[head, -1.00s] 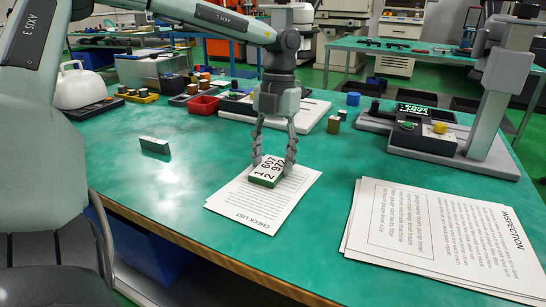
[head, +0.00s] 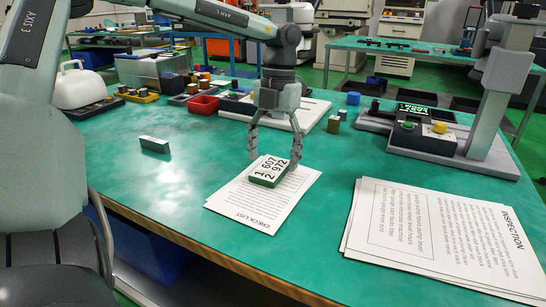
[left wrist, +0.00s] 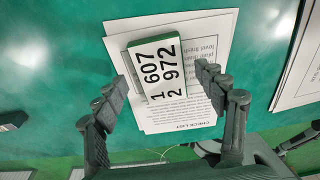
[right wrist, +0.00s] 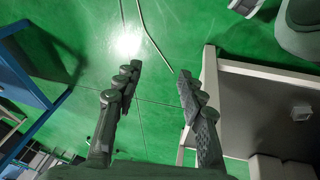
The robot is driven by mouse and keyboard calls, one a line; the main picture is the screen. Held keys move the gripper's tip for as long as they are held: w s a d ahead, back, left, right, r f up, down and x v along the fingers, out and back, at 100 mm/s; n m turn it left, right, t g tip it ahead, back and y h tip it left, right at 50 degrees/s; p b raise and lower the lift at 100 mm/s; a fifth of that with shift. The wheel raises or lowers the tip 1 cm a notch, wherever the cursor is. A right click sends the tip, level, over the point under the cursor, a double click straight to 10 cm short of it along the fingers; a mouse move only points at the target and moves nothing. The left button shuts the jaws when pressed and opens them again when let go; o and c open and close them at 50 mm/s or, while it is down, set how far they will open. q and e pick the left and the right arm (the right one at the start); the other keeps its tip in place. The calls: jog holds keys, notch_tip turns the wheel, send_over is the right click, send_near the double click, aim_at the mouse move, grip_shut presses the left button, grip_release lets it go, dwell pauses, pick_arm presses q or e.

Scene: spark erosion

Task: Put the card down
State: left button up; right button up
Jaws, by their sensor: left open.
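The card (head: 270,171) is a thick white block with green sides and black numbers. It lies flat on the CHECK LIST paper (head: 240,204) on the green table. My left gripper (head: 273,160) is open above and around the card, its fingers apart from it on both sides. In the left wrist view the card (left wrist: 158,68) shows beyond the spread fingertips (left wrist: 160,85), with clear gaps. My right gripper (right wrist: 158,78) is open and empty over the green floor in the right wrist view. It is not seen in the head view.
INSPECTION sheets (head: 445,238) lie at the right. The table around the paper is mostly clear.

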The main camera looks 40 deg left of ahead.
aim_at(277, 162)
pick_arm(q)
notch_tip(277, 162, up, 11)
jog(key=w, duration=0.1)
jog(key=shift+w+a, duration=0.2)
jog(key=shift+w, duration=0.1)
dwell(0.4)
